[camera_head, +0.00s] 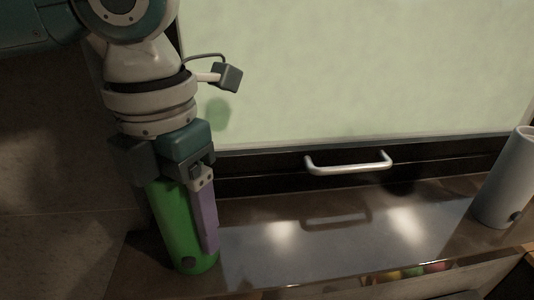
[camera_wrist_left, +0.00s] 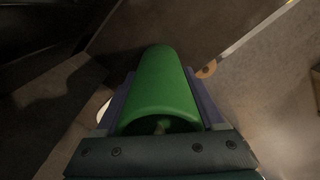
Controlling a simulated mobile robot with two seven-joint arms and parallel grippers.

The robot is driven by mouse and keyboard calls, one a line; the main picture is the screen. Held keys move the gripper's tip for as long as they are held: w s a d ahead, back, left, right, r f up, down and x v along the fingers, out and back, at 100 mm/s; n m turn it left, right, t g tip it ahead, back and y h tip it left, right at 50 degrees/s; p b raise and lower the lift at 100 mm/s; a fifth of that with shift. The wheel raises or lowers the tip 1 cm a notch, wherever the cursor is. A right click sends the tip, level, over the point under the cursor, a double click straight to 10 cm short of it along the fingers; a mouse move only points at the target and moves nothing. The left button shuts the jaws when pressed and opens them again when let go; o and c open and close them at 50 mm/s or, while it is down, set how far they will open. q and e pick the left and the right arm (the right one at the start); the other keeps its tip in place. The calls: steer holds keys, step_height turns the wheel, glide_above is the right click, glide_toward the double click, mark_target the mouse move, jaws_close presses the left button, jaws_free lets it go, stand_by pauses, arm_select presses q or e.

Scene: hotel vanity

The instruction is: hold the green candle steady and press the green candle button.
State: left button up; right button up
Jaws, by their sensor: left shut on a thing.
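The green candle (camera_head: 173,222) stands upright on the counter near its left end. A small dark round button (camera_head: 186,264) shows low on its front. My left gripper (camera_head: 178,225) comes down from above and is shut on the candle, with a purple finger along its right side. In the left wrist view the candle (camera_wrist_left: 164,88) lies between both purple fingers of my left gripper (camera_wrist_left: 160,100), with its top end towards the camera. My right gripper is not in view.
A grey cylinder (camera_head: 506,180) with a dark button stands at the counter's right end. The glossy counter (camera_head: 300,255) between is clear. Behind is a pale green panel (camera_head: 350,70) above a dark ledge with a silver handle (camera_head: 348,168). Colourful round things (camera_head: 410,271) show at the front edge.

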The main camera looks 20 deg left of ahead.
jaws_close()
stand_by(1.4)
